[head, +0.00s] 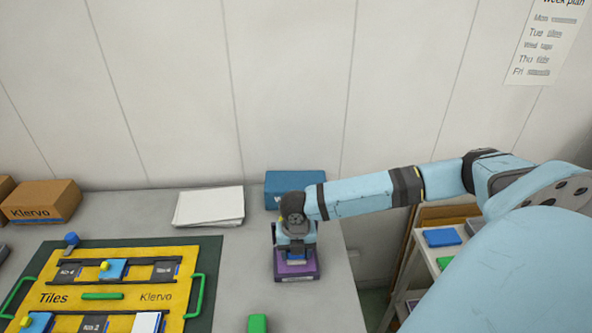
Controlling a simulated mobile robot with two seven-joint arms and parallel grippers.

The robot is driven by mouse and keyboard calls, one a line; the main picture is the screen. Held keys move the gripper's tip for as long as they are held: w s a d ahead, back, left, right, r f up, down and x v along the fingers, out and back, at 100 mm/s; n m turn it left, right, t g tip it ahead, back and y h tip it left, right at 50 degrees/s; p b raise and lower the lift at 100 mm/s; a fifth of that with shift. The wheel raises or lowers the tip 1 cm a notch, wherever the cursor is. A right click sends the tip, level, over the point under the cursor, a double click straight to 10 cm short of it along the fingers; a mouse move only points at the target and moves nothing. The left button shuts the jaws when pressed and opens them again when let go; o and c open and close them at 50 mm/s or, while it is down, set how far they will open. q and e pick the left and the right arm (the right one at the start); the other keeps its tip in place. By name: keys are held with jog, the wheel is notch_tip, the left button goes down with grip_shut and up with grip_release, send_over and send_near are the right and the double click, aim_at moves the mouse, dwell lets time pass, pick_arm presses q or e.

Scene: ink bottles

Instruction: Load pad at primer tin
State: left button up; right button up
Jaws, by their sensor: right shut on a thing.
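A purple tin (297,271), which I take to be the primer tin, sits on the grey table near its right edge. My right gripper (297,251) points straight down over it and is shut on a small blue piece, apparently the pad. The gripper hides most of this piece. Its pale lower edge is at the tin's top; I cannot tell whether it touches. My left gripper is not in view.
A yellow Tiles board (60,281) with green handles lies on a dark mat (208,262) at left. White paper (209,207), a blue box (290,184) and a cardboard box (42,201) stand behind. A green block (257,323) is in front. Shelves (432,262) stand at right.

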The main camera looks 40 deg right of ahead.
jog(key=shift+f, duration=0.55)
dwell(0.5)
jog(key=shift+s+f+p, duration=0.1)
jog(key=shift+p, duration=0.25)
dwell(2.0)
notch_tip(320, 180, up, 4)
jog(key=p, duration=0.4)
jog(key=shift+p, duration=0.3)
jog(key=shift+r+p, duration=0.75)
jog(key=shift+r, duration=0.05)
jog(key=shift+r+p, duration=0.85)
jog(key=shift+p, duration=0.05)
jog(key=shift+f, duration=0.1)
